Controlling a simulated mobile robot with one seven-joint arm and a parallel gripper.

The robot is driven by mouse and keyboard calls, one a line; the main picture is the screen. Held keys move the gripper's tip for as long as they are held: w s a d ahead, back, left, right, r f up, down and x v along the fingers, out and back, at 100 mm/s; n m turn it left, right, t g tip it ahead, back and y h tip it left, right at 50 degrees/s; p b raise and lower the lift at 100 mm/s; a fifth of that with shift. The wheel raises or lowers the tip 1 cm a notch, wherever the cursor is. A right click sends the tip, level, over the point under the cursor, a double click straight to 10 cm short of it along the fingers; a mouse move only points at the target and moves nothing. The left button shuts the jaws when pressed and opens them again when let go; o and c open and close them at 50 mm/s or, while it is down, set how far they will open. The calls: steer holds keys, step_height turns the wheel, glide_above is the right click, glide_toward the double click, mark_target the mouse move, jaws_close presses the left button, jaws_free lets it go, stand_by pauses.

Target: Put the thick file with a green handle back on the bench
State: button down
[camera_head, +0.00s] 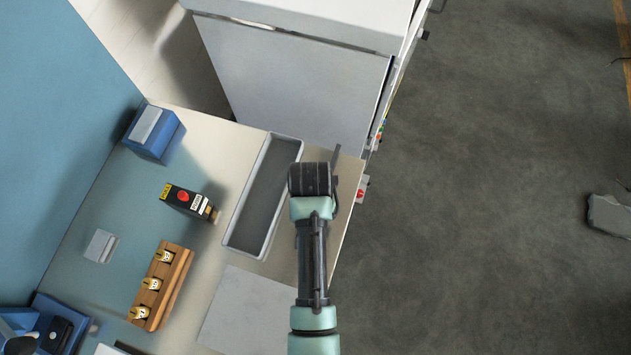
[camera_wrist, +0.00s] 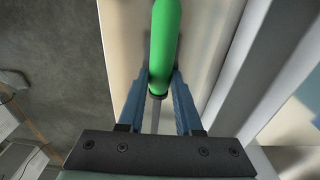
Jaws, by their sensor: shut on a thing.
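The file with the green handle (camera_wrist: 167,40) is in my gripper (camera_wrist: 160,84). In the wrist view its handle points to the top of the picture, and a thin grey shank shows between the blue fingers just below the handle. The fingers are closed on the file near the handle's base. The far end of the handle is cut off by the picture's edge. The bench (camera_head: 222,133) is pale; my arm reaches over its right edge in the head view. There my wrist hides the file and most of my gripper. I cannot tell whether the file touches the bench.
A long grey tray (camera_head: 243,193) lies just left of my wrist. A black box with a red button (camera_head: 178,200), a wooden rack (camera_head: 177,276), a blue box (camera_head: 158,140) and a grey mat (camera_head: 240,312) are further left. A white machine (camera_head: 290,85) stands behind.

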steer(key=c, duration=0.6)
jaws_free()
steer(key=shift+f, duration=0.1)
step_height(320, 180, up, 12)
steer(key=w+r+n+t, duration=0.1)
steer(key=w+r+t, duration=0.65)
steer(key=r, duration=0.65)
steer(key=w+r+n+t, duration=0.1)
steer(key=w+r+t, duration=0.4)
steer(key=w+r, duration=0.65)
steer(key=s+r+t, duration=0.3)
steer(key=r+t, duration=0.3)
steer(key=r, duration=1.3)
steer(key=s+r+t, duration=0.2)
steer(key=s+r, duration=0.2)
steer(key=r, duration=0.2)
steer(key=s+r+n+t, duration=0.1)
steer(key=s+r+t, duration=0.2)
steer(key=r, duration=0.3)
steer(key=s+r+t, duration=0.3)
steer(key=s+r, duration=0.2)
steer(key=r, duration=0.1)
steer(key=shift+r+n, duration=0.1)
steer(key=shift+n, duration=0.2)
